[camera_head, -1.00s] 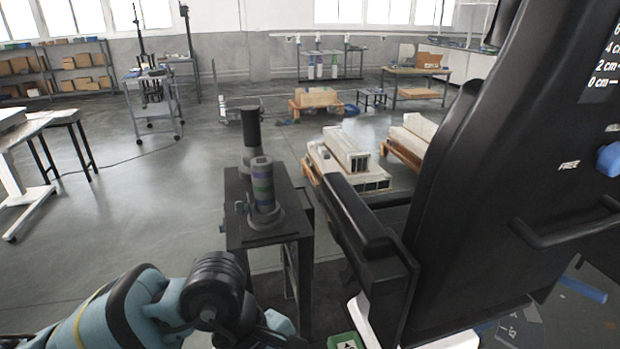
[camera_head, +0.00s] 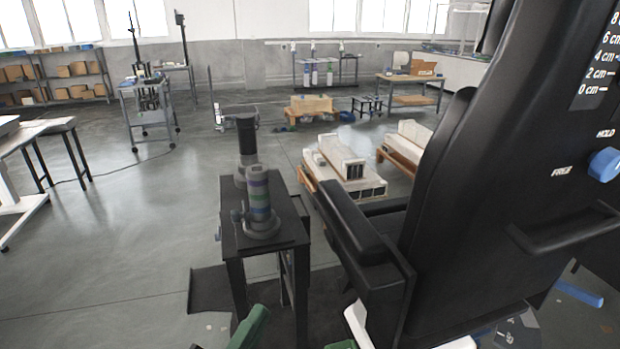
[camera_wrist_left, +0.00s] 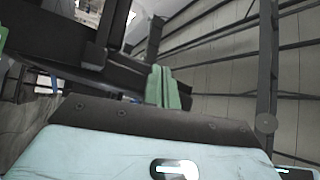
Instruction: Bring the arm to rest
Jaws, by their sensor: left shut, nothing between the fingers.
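My left gripper shows at the bottom of the head view as green fingers (camera_head: 250,328), low in front of the small black stand (camera_head: 290,205). In the left wrist view its green fingers (camera_wrist_left: 166,88) are together with nothing between them. Most of my left arm is out of the head view.
A large black chair-like unit (camera_head: 480,200) with a blue knob (camera_head: 606,164) fills the right side. A white table (camera_head: 25,135) is at left. Open floor (camera_head: 120,240) lies between.

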